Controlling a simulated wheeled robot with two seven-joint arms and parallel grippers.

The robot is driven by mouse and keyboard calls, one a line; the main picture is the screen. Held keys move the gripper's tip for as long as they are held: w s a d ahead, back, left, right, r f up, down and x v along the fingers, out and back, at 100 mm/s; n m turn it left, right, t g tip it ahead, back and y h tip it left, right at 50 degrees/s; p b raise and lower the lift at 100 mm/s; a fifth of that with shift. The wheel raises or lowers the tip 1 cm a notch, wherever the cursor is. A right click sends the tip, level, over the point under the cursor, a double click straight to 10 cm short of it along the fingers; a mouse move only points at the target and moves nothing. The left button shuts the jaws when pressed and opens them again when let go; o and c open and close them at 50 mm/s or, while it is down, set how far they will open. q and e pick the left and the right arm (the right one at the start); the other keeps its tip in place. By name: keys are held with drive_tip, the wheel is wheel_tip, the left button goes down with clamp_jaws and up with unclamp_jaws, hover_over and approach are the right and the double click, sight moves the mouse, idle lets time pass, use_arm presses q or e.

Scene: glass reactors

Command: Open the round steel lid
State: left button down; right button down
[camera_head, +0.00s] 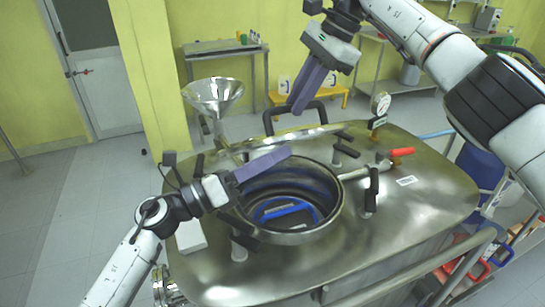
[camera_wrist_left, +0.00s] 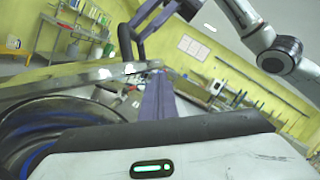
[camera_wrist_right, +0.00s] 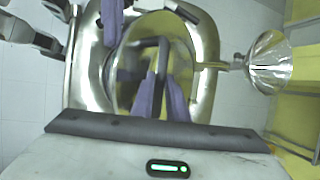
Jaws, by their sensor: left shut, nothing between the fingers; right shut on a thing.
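The round steel lid (camera_head: 285,138) stands raised at the back of its opening and is seen nearly edge-on in the head view. Its black loop handle (camera_head: 268,122) is on the far side. My right gripper (camera_head: 296,108) is shut on the handle; in the right wrist view its fingers (camera_wrist_right: 164,98) are at the handle (camera_wrist_right: 163,58), before the shiny lid face (camera_wrist_right: 128,70). My left gripper (camera_head: 287,153) is shut and empty, over the opening's far rim, on the near side of the lid. In the left wrist view the lid (camera_wrist_left: 85,75) is beyond its fingers (camera_wrist_left: 158,98).
The round opening (camera_head: 333,212) in the steel reactor top (camera_head: 430,215) is uncovered, with blue showing inside. Black clamps (camera_head: 370,190), a red-handled valve (camera_head: 402,152), a gauge (camera_head: 380,103) and a steel funnel (camera_head: 213,95) stand around it.

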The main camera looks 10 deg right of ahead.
use_arm(q)
drive_tip(key=shift+w+a+r, duration=0.25)
drive_tip(key=shift+w+r, duration=0.55)
drive_tip(key=shift+r, duration=0.15)
use_arm(e)
drive_tip(key=shift+w+a+f, duration=0.1)
drive_tip(key=shift+w+f, duration=0.1)
drive_tip(key=shift+f, duration=0.35)
use_arm(q)
drive_tip(key=shift+r, duration=0.1)
use_arm(e)
drive_tip(key=c, duration=2.1)
unclamp_jaws()
use_arm(q)
drive_tip(key=shift+w, duration=0.15)
use_arm(e)
drive_tip(key=o, duration=0.4)
drive_tip(key=shift+w+f, duration=0.1)
drive_tip(key=shift+w, duration=0.05)
drive_tip(key=shift+c, duration=0.2)
use_arm(q)
drive_tip(key=shift+w+f, duration=0.1)
drive_tip(key=shift+f, duration=0.1)
use_arm(e)
drive_tip(key=shift+w, duration=0.1)
use_arm(q)
drive_tip(key=shift+f, duration=0.1)
